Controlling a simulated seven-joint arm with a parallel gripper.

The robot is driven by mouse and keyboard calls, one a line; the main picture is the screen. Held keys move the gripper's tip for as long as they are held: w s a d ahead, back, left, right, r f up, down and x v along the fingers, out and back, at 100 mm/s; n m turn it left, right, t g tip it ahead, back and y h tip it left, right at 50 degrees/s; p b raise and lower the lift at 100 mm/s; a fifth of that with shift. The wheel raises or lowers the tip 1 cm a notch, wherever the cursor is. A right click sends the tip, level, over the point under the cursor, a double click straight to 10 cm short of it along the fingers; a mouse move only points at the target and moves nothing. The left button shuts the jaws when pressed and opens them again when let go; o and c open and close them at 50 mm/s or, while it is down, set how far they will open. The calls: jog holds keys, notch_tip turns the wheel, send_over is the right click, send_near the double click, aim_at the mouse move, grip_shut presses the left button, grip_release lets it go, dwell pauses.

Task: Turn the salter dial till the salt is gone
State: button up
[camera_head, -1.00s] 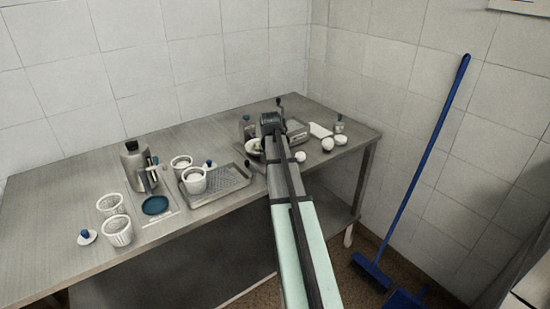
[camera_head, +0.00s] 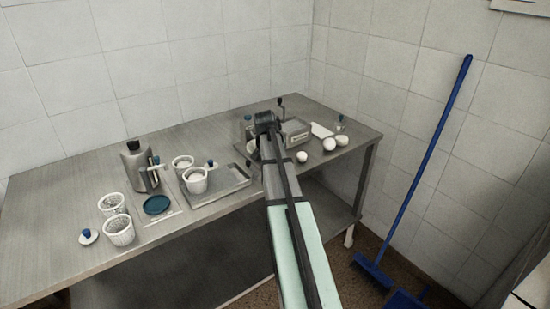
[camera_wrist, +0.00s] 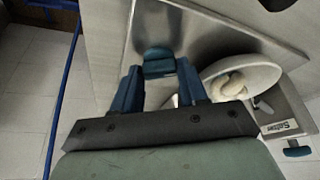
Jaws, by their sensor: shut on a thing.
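The salter (camera_wrist: 280,128), a pale device with a "Salter" label, is at the right in the wrist view and just right of my gripper in the head view (camera_head: 297,133). A blue dial-like part (camera_wrist: 297,151) is on its front. A white bowl (camera_wrist: 243,72) with pale, lumpy contents is by it; I cannot make out salt. My gripper (camera_wrist: 160,82) points down, its blue fingers closed about a blue knob (camera_wrist: 158,62); what the knob belongs to is partly hidden. In the head view my gripper (camera_head: 267,122) covers part of the scene.
A tray (camera_head: 237,184) with a white cup (camera_head: 194,181) lies to the left, near a grey bottle (camera_head: 136,165). Perforated baskets (camera_head: 119,231) and a blue disc (camera_head: 157,205) stand farther left. White balls (camera_head: 329,144) lie to the right. The front left table is clear.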

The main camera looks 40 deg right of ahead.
jog(key=o, duration=1.1)
jog(key=shift+c, duration=0.2)
jog(key=v, duration=1.3)
jog(key=shift+r, duration=0.45)
jog(key=shift+a, duration=0.1)
